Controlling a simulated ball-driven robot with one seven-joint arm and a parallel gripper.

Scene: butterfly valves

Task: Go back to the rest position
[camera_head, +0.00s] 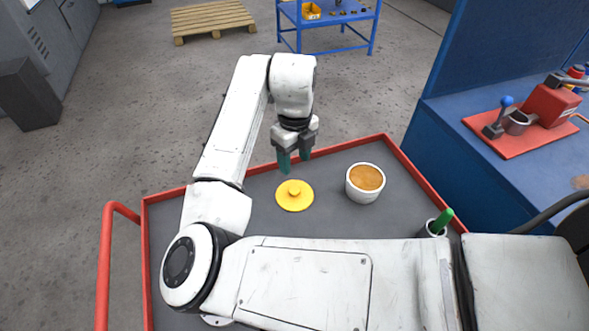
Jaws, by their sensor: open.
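My gripper (294,162) points down above the far part of a grey cart top with a red rim (330,149). Its two dark green fingers are apart with nothing between them. A yellow round lid with a small knob (294,196) lies flat on the cart just below and in front of the fingers in the picture. A white bowl with orange-brown contents (365,184) stands uncovered to the right of the lid. My white arm crosses the near part of the cart and hides much of its surface.
A small cup with a green-handled thing (438,224) stands at the cart's right edge, partly behind my arm. A blue bench (470,140) with a red device (550,104) is at right. A blue shelf table (330,22) and a pallet (212,18) stand behind on open floor.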

